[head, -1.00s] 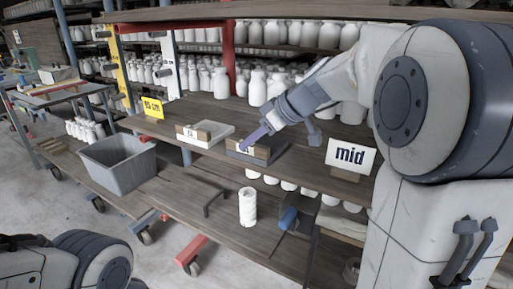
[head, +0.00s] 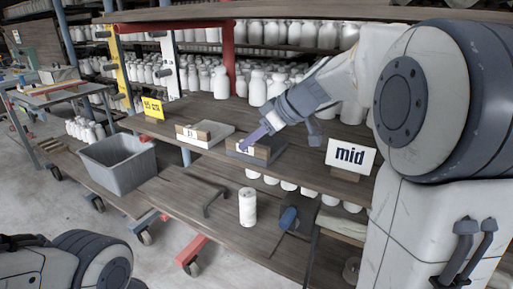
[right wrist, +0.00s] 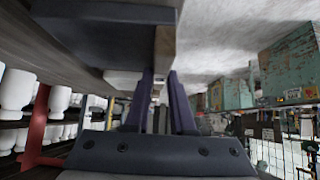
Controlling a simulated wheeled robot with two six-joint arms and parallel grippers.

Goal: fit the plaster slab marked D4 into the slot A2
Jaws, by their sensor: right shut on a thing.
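My right gripper (head: 252,140) reaches the middle shelf from the right. It is shut on the brown wooden front (right wrist: 163,48) of a dark grey block (head: 262,154), which also shows in the right wrist view (right wrist: 100,36). A small white label (head: 243,149) is on that front, too small to read. Left of it, a pale slab (head: 217,130) lies behind a similar wooden front with a white label (head: 189,133), also unreadable. I cannot tell which piece is marked D4 or A2. My left gripper is not in view.
White bottles (head: 257,91) fill the shelf behind. Below are a grey bin (head: 119,164) and a white cylinder (head: 247,207). Shelf room between the yellow sign and pale slab is clear.

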